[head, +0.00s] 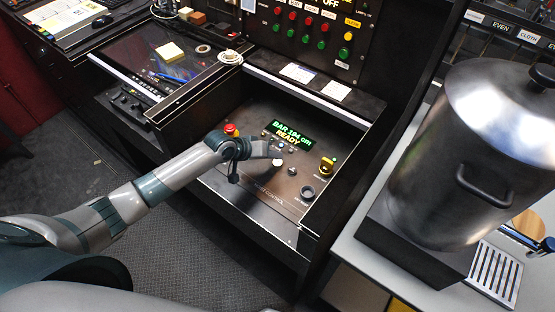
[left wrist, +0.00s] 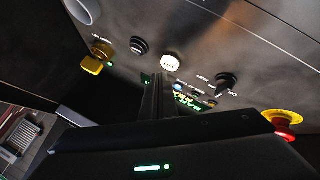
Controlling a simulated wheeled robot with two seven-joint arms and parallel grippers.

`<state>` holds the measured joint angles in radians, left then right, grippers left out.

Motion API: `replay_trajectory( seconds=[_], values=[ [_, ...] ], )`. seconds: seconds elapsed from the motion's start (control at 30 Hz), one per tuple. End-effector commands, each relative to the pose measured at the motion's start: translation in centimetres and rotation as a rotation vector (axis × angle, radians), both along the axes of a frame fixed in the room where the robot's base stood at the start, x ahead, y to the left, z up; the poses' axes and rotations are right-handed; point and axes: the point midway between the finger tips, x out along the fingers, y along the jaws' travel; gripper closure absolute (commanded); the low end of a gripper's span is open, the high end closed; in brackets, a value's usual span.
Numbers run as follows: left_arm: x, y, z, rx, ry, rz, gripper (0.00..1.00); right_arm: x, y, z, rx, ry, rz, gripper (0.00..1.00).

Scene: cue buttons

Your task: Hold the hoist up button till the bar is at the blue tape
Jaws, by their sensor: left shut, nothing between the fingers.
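The hoist control panel (head: 262,190) has a green display (head: 292,133) reading "BAR 194 cm READY". A white round button (head: 277,162) sits just below the display, with a dark button (head: 292,171) beside it. Both also show in the left wrist view, the white button (left wrist: 170,63) and the dark one (left wrist: 139,45). Their labels are too small to read. My left gripper (head: 278,152) is shut and empty, with its tips close to the white button; I cannot tell whether they touch it. The bar and the blue tape are not in view. My right gripper is not in view.
A red emergency stop (head: 231,130) is at the panel's left, near my wrist. A black selector (left wrist: 227,82) shows in the left wrist view. A metal urn (head: 455,150) stands far right.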

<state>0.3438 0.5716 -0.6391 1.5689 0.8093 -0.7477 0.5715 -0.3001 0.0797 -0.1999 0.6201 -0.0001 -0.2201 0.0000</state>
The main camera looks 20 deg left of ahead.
Motion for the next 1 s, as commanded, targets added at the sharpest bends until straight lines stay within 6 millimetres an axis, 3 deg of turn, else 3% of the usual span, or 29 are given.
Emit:
replay_trajectory(
  seconds=[0.37, 1.0],
  values=[
    [0.0, 0.0, 0.3, 0.000, 0.000, 0.000, 1.00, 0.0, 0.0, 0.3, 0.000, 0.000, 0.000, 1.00],
    [0.0, 0.0, 5.0, 0.000, 0.000, 0.000, 1.00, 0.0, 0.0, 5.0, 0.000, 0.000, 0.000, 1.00]
  ],
)
